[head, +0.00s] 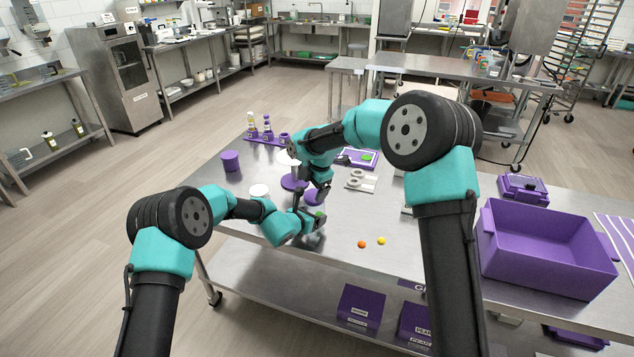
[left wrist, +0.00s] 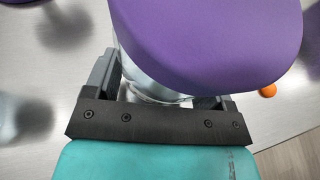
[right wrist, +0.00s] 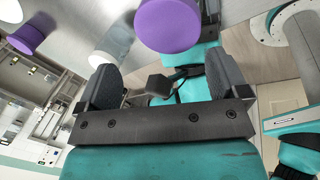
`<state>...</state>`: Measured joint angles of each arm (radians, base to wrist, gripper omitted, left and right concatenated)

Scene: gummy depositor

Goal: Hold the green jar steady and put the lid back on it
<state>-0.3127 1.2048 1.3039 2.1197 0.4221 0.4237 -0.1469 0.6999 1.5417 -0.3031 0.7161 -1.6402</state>
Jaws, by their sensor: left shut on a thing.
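The jar (left wrist: 135,72) shows as clear glass between the fingers of my left gripper (left wrist: 165,95), which is shut on it. A patch of green (head: 319,214) shows by that gripper in the head view. A purple lid (left wrist: 215,40) sits over the jar's mouth; I cannot tell whether it is seated or just above. It also shows in the head view (head: 312,197). My right gripper (right wrist: 160,75) is open, its fingers wide apart and empty. A round purple piece (right wrist: 168,25), probably this lid, lies beyond its fingertips in the right wrist view.
Another purple lid (head: 291,182) and a white-topped jar (head: 259,190) stand close by. A purple cup (head: 231,160) is at the left. Orange (head: 362,244) and yellow (head: 381,241) gummies lie on bare table at the front. A large purple bin (head: 548,255) fills the right.

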